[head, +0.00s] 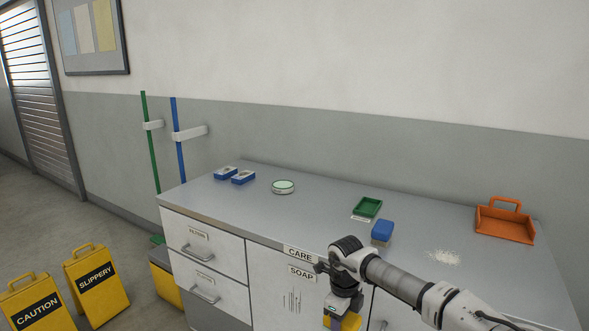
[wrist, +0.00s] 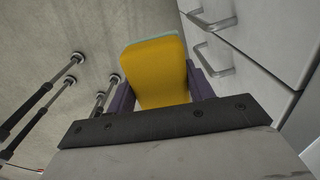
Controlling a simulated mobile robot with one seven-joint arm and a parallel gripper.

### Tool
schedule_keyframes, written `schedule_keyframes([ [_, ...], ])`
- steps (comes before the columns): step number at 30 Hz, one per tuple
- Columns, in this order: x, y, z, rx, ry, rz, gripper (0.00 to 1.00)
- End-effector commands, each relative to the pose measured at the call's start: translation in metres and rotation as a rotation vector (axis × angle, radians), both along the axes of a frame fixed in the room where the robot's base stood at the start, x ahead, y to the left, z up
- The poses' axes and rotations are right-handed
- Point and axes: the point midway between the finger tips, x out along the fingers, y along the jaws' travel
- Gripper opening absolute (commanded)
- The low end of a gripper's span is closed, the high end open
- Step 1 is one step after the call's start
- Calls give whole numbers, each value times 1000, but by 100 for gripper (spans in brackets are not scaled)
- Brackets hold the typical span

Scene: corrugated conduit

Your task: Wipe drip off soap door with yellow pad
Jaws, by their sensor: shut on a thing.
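My gripper (head: 343,307) is shut on the yellow pad (head: 351,323), low in front of the cabinet at the bottom of the head view. In the wrist view the pad (wrist: 155,75) sits between the two purple fingers, with a pale teal layer along its far edge. The soap door (head: 266,285) is the white cabinet front labelled SOAP. Thin dark vertical drip streaks (head: 291,302) mark it below the label, left of my gripper. My gripper and arm cover part of the cabinet front. I cannot tell whether the pad touches it.
The counter (head: 320,215) holds a green tray (head: 368,207), a blue block (head: 382,231), white crumbs (head: 443,257) and an orange dustpan-like holder (head: 505,222). Drawers with handles (head: 199,252) are left of the door. Yellow caution signs (head: 97,282) stand on the floor at left.

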Motion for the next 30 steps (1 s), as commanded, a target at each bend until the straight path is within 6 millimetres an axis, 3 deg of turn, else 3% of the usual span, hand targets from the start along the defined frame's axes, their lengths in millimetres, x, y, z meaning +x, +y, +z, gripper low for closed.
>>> schedule_keyframes([
  [11,-15,45,-95,-4,29,855,31],
  [21,-45,89,-174,6,44,1640,31],
  [30,-69,116,-216,15,43,2118,31],
])
